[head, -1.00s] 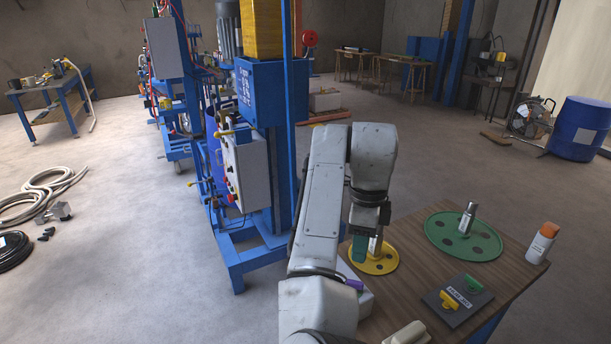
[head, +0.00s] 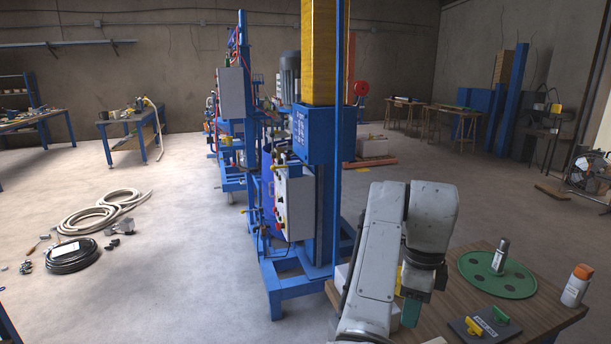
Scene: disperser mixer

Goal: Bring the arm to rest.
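My gripper (head: 411,312) points down at the end of my folded grey and white arm, over the left part of the wooden-topped table. Only a green part of it shows below the dark wrist; I cannot tell whether it is open or shut. The yellow disc (head: 399,276) is almost wholly hidden behind my arm and wrist. The green disc (head: 497,274) with its upright metal hub lies on the table, right of the gripper and apart from it.
The blue mixer (head: 318,150) stands left of my arm. A white bottle with an orange cap (head: 576,287) and a dark plate with yellow and green handles (head: 484,328) are on the table.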

